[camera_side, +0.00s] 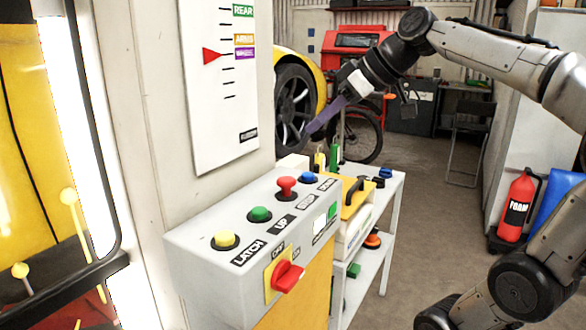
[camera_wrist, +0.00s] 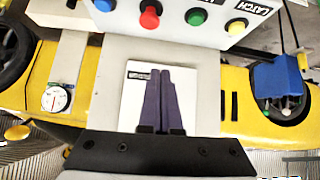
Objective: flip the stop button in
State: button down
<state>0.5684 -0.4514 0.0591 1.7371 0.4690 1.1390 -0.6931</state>
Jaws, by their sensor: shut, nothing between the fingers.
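The stop button looks to be the red mushroom button (camera_side: 287,185) on top of the grey control box (camera_side: 200,262); its own label is hard to read. It stands up on a stem, higher than its neighbours. In the wrist view the red button (camera_wrist: 150,17) is at the top edge, beyond my fingertips. My gripper (camera_side: 309,131) has purple fingers and is in the air above and behind the box, apart from the buttons. In the wrist view the fingers (camera_wrist: 166,72) are together and empty.
A green button (camera_side: 260,214), a yellow button (camera_side: 225,239) and a blue button (camera_side: 308,177) share the box top. A red rotary switch (camera_side: 287,276) is on its front. A white gauge board (camera_side: 218,110) hangs beside it. A tool cart (camera_side: 385,230) stands behind.

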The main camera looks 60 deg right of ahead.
jog(key=shift+d+f+m+h, duration=0.2)
jog(key=shift+d+m+h, duration=0.15)
jog(key=shift+d, duration=0.75)
jog(key=shift+f, duration=0.1)
send_over(281, 178)
jog(key=s, duration=0.3)
notch_tip(281, 178, down, 7)
notch_tip(281, 178, down, 3)
jog(key=shift+r, duration=0.1)
jog(key=shift+f, duration=0.55)
